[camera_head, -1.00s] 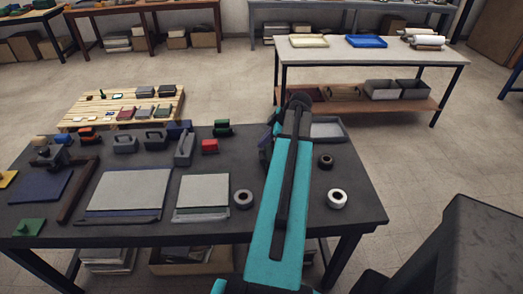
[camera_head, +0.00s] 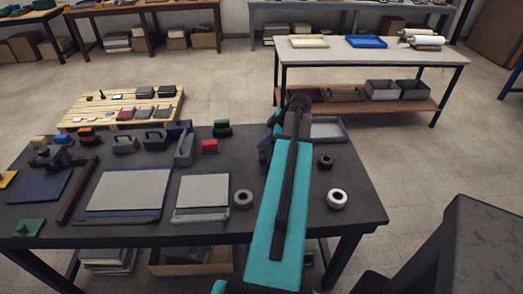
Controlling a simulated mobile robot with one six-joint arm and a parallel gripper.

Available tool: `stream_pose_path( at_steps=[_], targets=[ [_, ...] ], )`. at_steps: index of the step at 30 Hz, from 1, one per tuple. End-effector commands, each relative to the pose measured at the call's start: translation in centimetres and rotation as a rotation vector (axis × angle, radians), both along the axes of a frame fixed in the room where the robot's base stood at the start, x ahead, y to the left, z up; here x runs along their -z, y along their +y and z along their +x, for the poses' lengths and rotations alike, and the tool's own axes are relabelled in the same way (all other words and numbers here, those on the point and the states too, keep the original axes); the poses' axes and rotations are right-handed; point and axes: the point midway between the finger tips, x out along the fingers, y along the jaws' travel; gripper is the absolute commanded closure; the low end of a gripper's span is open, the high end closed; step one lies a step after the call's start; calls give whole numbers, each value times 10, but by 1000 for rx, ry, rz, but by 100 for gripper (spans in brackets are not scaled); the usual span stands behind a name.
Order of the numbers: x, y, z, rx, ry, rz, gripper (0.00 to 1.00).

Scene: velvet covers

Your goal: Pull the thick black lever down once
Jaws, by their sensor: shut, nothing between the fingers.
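A thick dark bar (camera_head: 77,190) slants along the right edge of a dark blue board (camera_head: 40,186) at the left of the near table. A small dark device with a knob-like top (camera_head: 50,155) stands behind the board. I cannot tell for certain which of these is the thick black lever. My gripper (camera_head: 264,150) is mostly hidden behind my teal arm; only a dark part shows at the arm's left side. It is shut and empty, over the right part of the table, well apart from the bar and the device.
The dark near table (camera_head: 120,231) holds two grey board stacks (camera_head: 130,190) (camera_head: 203,190), grey handled blocks (camera_head: 125,143), a red block (camera_head: 209,146), tape rolls (camera_head: 337,198) and a grey tray (camera_head: 327,130). A wooden pallet (camera_head: 160,108) and a pale table (camera_head: 370,52) stand behind.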

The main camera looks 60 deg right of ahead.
Motion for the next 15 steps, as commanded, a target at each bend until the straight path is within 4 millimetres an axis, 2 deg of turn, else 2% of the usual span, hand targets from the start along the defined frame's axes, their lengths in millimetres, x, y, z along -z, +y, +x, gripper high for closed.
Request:
stream_pose_path(
  at_steps=[15],
  targets=[
    [7,4,-3,-3,7,6,100]
  ],
)
